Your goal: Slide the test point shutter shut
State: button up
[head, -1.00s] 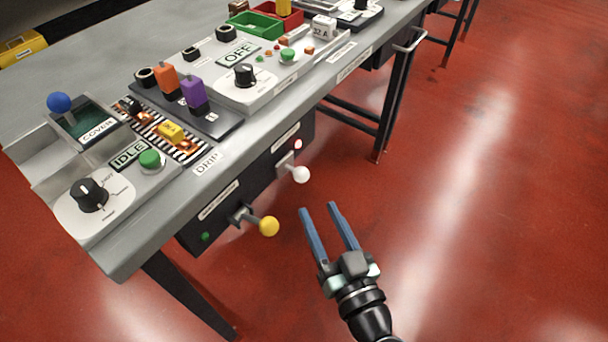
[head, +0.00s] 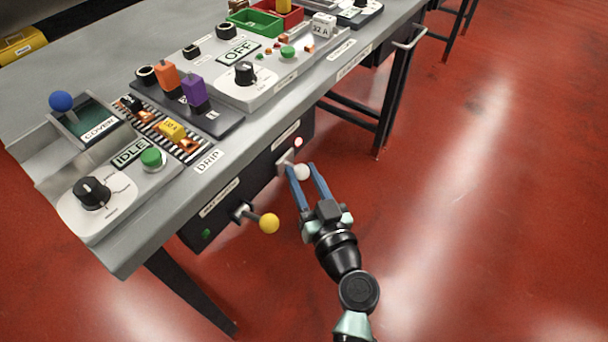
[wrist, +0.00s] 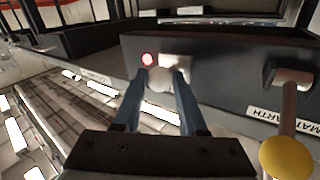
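The white ball knob (head: 302,172) sticks out from a pale plate (head: 285,163) on the dark front panel under the bench, beside a lit red lamp (head: 298,142). The panel's label there is too small to read, so I cannot confirm that this is the test point shutter. My gripper (head: 301,168) is open, with one blue finger on each side of the white knob. In the wrist view, the knob (wrist: 160,79) sits between the fingertips (wrist: 160,84). I cannot tell whether either finger touches it.
A yellow ball knob (head: 269,223) on a lever sticks out to the left on the same panel, with a green lamp (head: 206,233) beyond it. The bench edge (head: 235,152) runs above the panel. The red floor (head: 480,220) to the right is clear.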

grip_shut()
jog(key=shift+d, duration=0.1)
dwell(1.0)
